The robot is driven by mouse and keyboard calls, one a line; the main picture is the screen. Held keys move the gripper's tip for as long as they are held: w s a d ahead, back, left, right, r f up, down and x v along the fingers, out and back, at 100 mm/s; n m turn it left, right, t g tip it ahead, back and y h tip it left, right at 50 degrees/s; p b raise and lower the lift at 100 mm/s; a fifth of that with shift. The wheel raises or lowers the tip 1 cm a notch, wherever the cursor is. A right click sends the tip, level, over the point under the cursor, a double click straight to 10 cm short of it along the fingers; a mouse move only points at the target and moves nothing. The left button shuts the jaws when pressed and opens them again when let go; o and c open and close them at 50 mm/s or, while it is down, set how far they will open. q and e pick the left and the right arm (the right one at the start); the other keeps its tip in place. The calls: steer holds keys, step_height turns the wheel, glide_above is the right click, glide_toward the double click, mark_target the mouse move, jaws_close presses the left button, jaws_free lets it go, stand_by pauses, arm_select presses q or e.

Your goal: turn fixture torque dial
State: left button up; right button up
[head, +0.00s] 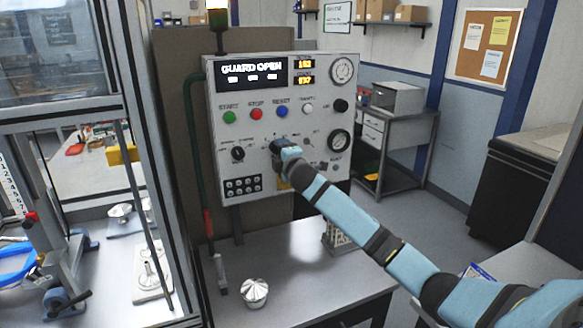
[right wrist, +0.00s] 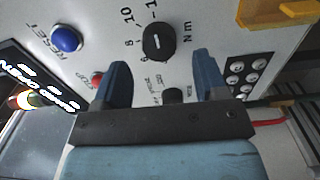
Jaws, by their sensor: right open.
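The torque dial (right wrist: 158,43) is a round black knob with a white mark, on the light control panel (head: 225,92). In the right wrist view, numbers including 8 and 10 ring it, with "N m" beside it. My right gripper (right wrist: 160,62) is open and faces the panel. The dial shows between the fingers, just past their tips, with a gap to each side; I cannot tell any contact. My left gripper is not in view.
A smaller black knob (right wrist: 172,96) also shows between the fingers. A silver part (head: 254,292) stands on the bench below. The panel display reads GUARD OPEN.

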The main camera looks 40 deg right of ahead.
steer(key=b+v, duration=0.2)
steer(key=v, duration=0.8)
steer(key=shift+s, duration=0.2)
steer(key=s+a+f+m+g+y, duration=0.1)
steer(key=s+a+f, duration=0.25)
steer(key=f, duration=0.45)
steer(key=s+a+f+m+g+y, duration=0.1)
steer(key=s+a+f+y, duration=0.15)
steer(key=a+f, duration=0.4)
steer(key=s+a+f+m+g+y, duration=0.15)
steer(key=s+f, duration=0.25)
steer(key=f, duration=0.5)
steer(key=s+a+f+m+g+y, duration=0.1)
steer(key=s+a+f+m, duration=0.2)
steer(key=s+a+f, duration=0.2)
steer(key=s+a+f+m+g, duration=0.1)
steer(key=s+a+f, duration=0.4)
steer(key=s, duration=0.7)
steer(key=s+a+f+m+g+y, duration=0.1)
steer(key=s+a+f+m, duration=0.3)
steer(key=s+f, duration=0.3)
steer(key=shift+s+a+m+y, duration=0.35)
steer(key=shift+s+a, duration=0.3)
steer(key=shift+s, duration=0.2)
